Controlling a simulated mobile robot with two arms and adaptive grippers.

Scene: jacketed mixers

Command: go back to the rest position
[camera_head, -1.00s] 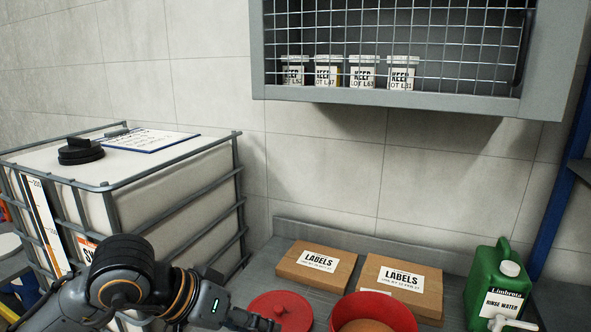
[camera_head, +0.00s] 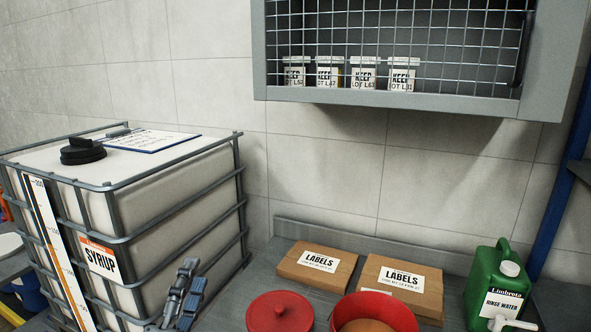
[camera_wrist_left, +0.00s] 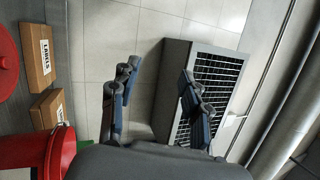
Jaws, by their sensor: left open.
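My left gripper (camera_head: 181,296) shows at the bottom of the head view, in front of the syrup tank and left of the red lid. In the left wrist view its two fingers (camera_wrist_left: 157,100) stand wide apart with nothing between them. The wall cabinet with a wire mesh front (camera_wrist_left: 212,90) shows beyond the fingers there. My right gripper is in neither view.
A caged white tank labelled SYRUP (camera_head: 160,200) stands at left. On the grey counter are a red lid (camera_head: 280,312), a red pot (camera_head: 372,312), two LABELS boxes (camera_head: 316,264) (camera_head: 402,286) and a green rinse water jug (camera_head: 497,285). The mesh cabinet (camera_head: 400,45) hangs above.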

